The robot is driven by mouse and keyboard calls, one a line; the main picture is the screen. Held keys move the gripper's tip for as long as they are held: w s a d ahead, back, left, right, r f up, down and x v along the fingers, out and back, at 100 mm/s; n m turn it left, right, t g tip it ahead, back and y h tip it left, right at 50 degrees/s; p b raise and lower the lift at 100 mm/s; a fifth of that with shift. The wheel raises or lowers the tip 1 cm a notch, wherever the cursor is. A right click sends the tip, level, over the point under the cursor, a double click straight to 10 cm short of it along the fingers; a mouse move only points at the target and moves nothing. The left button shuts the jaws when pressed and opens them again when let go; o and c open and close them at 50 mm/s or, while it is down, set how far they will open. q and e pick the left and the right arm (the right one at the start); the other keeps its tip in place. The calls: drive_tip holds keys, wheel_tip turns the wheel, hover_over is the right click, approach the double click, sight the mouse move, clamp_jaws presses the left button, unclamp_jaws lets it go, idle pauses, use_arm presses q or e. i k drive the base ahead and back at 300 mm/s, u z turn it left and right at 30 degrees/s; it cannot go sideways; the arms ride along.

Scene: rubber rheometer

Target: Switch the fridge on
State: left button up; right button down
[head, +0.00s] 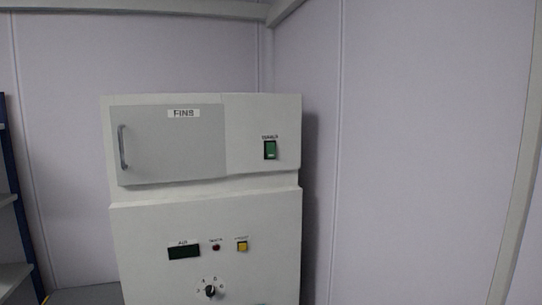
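A white cabinet-like machine (262,190) stands in the room's corner; I take it to be the fridge, though its label is hard to read and seems to say "FINS". Its upper left has a grey door (180,145) with a dark vertical handle (123,147); the door is shut. To the right of the door is a green rocker switch (270,150) in a dark frame under a small label. I cannot tell whether the switch is on or off. Neither of my grippers shows in the head view.
The lower panel has a dark display (184,252), a small red light or button (216,247), a yellow button (242,246) and a black rotary knob (210,291). A blue-framed shelf (14,200) stands at the left edge. Pale walls close in behind and at right.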

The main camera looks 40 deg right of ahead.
sight(270, 147)
drive_tip(key=i, duration=0.65)
drive_tip(key=z, duration=0.75)
